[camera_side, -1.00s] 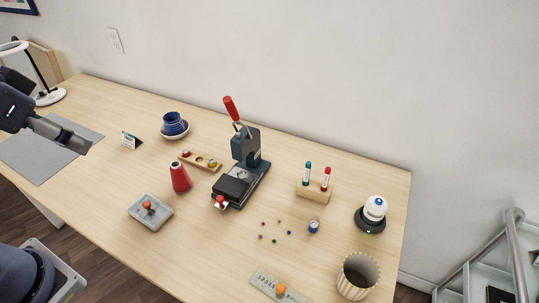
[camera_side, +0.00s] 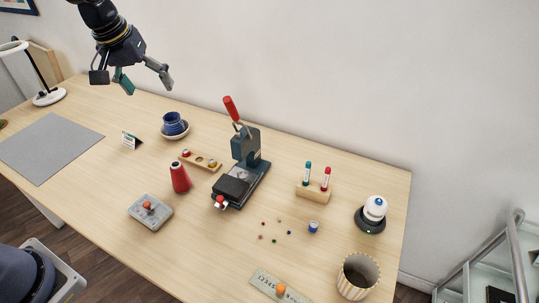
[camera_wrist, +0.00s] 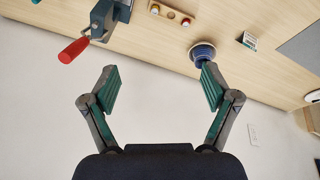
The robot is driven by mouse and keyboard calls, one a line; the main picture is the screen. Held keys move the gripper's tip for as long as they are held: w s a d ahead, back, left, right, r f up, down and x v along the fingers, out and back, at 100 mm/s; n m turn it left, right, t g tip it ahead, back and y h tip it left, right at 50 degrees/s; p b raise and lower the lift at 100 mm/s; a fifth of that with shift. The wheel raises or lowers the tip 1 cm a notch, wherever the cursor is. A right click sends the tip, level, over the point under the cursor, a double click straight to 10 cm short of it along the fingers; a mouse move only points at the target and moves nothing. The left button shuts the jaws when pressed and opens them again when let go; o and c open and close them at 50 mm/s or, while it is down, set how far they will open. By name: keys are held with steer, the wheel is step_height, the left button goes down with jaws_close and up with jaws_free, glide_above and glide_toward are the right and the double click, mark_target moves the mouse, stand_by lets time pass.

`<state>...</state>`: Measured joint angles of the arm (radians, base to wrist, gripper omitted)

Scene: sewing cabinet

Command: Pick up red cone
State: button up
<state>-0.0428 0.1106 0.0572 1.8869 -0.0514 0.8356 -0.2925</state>
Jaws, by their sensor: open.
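The red cone (camera_side: 180,178) stands upright on the wooden table, left of the dark press and just in front of a small wooden tray. My gripper (camera_side: 146,84) is open and empty, high above the back left of the table, up and to the left of the cone. In the wrist view my gripper (camera_wrist: 160,88) shows both fingers spread wide with nothing between them. The red cone is not visible in the wrist view.
The press (camera_side: 246,150) with its raised red handle (camera_side: 231,108) stands right of the cone. A wooden tray (camera_side: 214,167), blue cup (camera_side: 173,123) and grey block (camera_side: 151,212) are near the cone. The grey mat (camera_side: 48,148) is bare.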

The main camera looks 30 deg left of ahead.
mark_target(176, 162)
steer(key=w+a+f+g, duration=0.1)
steer(key=f, duration=0.8)
steer(key=w+f+g, duration=0.1)
steer(key=f, duration=0.8)
steer(key=w+a+f+g, duration=0.1)
steer(key=f, duration=0.8)
steer(key=shift+a+f+n+g, duration=0.1)
steer(key=shift+a+n+g, duration=0.2)
steer(key=shift+a+n, duration=0.1)
steer(key=f, duration=0.5)
steer(key=shift+s+f, duration=0.2)
steer(key=shift+f, duration=0.2)
steer(key=c, duration=1.3)
steer(key=shift+r, duration=0.1)
